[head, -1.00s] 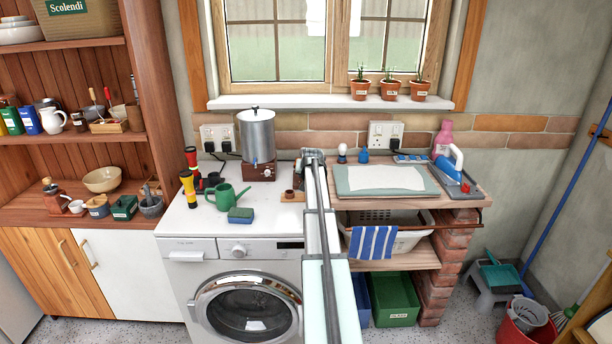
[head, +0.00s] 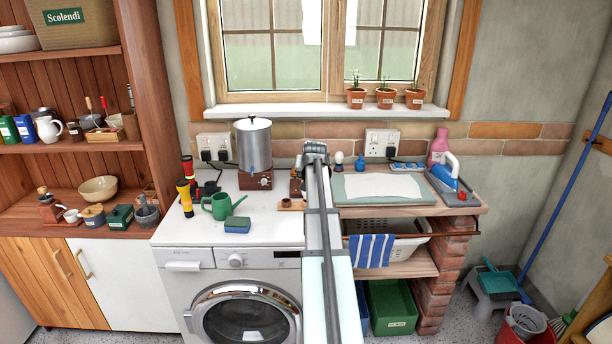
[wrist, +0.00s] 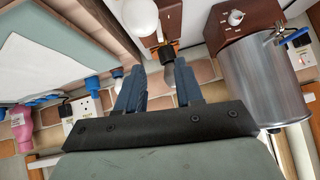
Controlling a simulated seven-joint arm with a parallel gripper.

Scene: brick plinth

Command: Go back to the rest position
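My gripper (head: 315,152) is seen from behind in the head view, at the far end of my arm, in front of the brick strip below the window. Much of it is hidden by its own wrist. In the wrist view its two dark blue fingers (wrist: 158,85) stand apart with a gap between them. I see nothing clamped between them; the wall and small items show beyond.
To the right are an ironing pad (head: 350,190), an iron (head: 447,175) and a pink bottle (head: 438,146). Potted plants (head: 385,97) line the sill.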

